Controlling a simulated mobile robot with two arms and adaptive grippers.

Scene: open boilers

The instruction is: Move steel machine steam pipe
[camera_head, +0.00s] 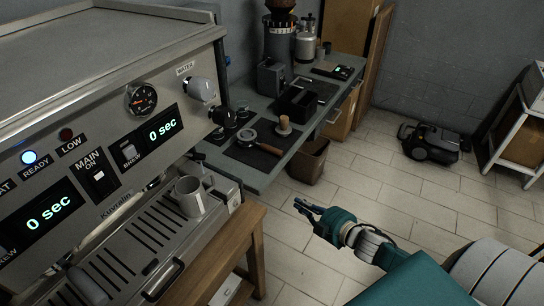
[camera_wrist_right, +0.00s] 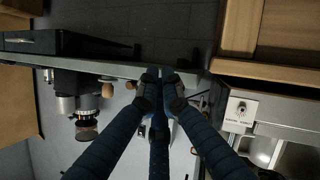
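The steel coffee machine (camera_head: 120,70) fills the left of the head view, with a silver knob (camera_head: 201,89) and a black knob (camera_head: 222,116) at its right end. I cannot make out the steam pipe clearly below these knobs. My right gripper (camera_head: 302,207) is over the floor, to the right of the machine and apart from it. Its fingertips are close together with nothing seen between them; how far they are apart is unclear. In the right wrist view, its blue fingers (camera_wrist_right: 160,85) reach up from the lower edge. My left gripper is not in view.
A metal cup (camera_head: 190,196) stands on the drip tray (camera_head: 150,235). A grey counter (camera_head: 255,178) behind holds a grinder (camera_head: 279,40), a portafilter (camera_head: 250,139) and a tamper (camera_head: 284,125). A wooden stand (camera_head: 245,232) supports the machine. Floor at the right is mostly free.

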